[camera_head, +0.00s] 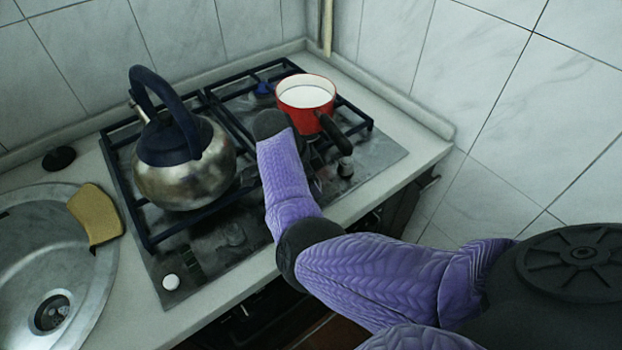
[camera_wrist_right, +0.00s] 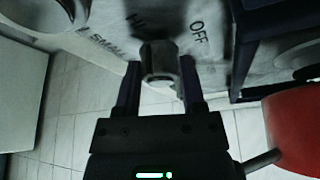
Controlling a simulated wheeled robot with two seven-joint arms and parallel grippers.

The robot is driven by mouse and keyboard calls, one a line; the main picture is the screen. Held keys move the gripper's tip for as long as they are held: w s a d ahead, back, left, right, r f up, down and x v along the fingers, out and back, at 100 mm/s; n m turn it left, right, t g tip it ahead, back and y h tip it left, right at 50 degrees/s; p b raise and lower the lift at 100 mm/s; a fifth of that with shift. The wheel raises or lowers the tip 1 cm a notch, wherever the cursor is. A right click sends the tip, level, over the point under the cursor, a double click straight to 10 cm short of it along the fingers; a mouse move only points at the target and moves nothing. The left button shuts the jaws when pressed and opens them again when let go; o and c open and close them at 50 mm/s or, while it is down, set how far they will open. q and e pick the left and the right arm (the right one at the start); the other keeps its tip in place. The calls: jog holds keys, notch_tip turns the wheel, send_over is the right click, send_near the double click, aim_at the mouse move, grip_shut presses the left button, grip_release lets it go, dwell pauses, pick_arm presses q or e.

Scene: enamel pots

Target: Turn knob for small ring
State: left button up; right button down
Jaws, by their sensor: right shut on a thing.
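In the right wrist view, a dark and silver knob (camera_wrist_right: 158,60) stands on the hob panel. Printed letters lie around it, with "SMALL" and "OFF" readable. My right gripper (camera_wrist_right: 161,82) has one finger on each side of the knob and is shut on it. In the head view my purple right arm reaches over the hob (camera_head: 188,262) and hides most of that gripper and the held knob. My left gripper is in neither view.
A red pot (camera_head: 305,95) with white contents sits on the back right grate, its dark handle pointing forward. A steel kettle (camera_head: 185,170) stands on the left grate. A sink (camera_head: 25,255) with a yellow sponge (camera_head: 95,215) is at the left. Tiled walls close the back and right.

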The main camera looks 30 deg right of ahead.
jog(key=shift+r+n+p, duration=0.2)
jog(key=shift+n+p, duration=0.4)
jog(key=shift+p, duration=0.3)
jog(key=n+t+p, duration=0.1)
jog(key=n+p, duration=0.2)
jog(key=n+t+p, duration=0.2)
jog(key=n+p, duration=0.1)
jog(key=p, duration=0.1)
jog(key=shift+s+n, duration=0.15)
jog(key=shift+n, duration=0.25)
jog(key=n+t+p, duration=0.1)
jog(key=n+p, duration=0.1)
jog(key=shift+d+n+y, duration=0.1)
jog(key=shift+n+y, duration=0.3)
jog(key=n+t+y+p, duration=0.1)
jog(key=n+p, duration=0.1)
jog(key=n, duration=0.1)
jog(key=shift+s, duration=0.1)
jog(key=shift+f+n+y+p, duration=0.15)
jog(key=shift+n+y+p, duration=0.15)
jog(key=shift+n+p, duration=0.55)
jog(key=shift+n+y, duration=0.3)
jog(key=shift+n, duration=0.55)
